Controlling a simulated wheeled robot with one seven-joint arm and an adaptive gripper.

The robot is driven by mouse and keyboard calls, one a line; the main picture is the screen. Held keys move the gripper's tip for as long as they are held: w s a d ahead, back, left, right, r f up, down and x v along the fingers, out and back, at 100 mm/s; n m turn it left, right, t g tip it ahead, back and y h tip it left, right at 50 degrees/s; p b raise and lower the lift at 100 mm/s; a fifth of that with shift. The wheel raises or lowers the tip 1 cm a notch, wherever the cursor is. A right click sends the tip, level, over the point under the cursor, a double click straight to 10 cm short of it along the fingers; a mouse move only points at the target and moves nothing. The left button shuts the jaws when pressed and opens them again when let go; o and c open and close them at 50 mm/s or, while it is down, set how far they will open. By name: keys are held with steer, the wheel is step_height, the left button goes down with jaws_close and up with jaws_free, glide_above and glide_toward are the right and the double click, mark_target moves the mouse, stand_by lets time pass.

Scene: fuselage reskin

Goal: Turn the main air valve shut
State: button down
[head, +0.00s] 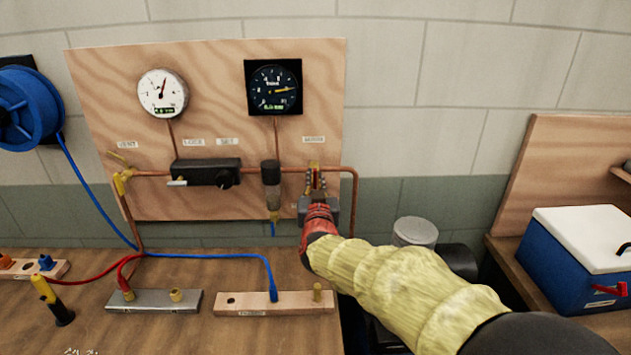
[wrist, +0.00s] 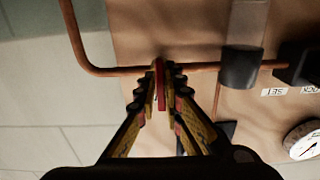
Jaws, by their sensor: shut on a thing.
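The main air valve's red handle (wrist: 160,76) is a thin lever on the copper pipe. In the wrist view it stands between the fingertips of my gripper (wrist: 159,98), which is shut on it with a pad on each side. In the head view my gripper (head: 316,183) reaches the valve (head: 314,166) at the right part of the plywood panel, under a small label. The fingers cover most of the handle there, so its exact angle to the pipe is hard to tell. The handle looks edge-on in the wrist view, crossing the pipe.
The plywood panel (head: 215,75) carries a white gauge (head: 162,93), a black gauge (head: 273,87), a black regulator block (head: 207,172) and a clear filter bowl (head: 270,180). Blue and red hoses cross the bench below. A metal canister (head: 414,232) and blue cooler (head: 570,262) stand right.

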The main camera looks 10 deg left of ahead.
steer(key=c, duration=2.1)
jaws_free()
steer(key=shift+s+a+f, duration=0.1)
steer(key=shift+f, duration=0.1)
steer(key=shift+c, duration=0.2)
steer(key=shift+o, duration=0.9)
steer(key=shift+r, duration=0.1)
steer(key=v, duration=1.2)
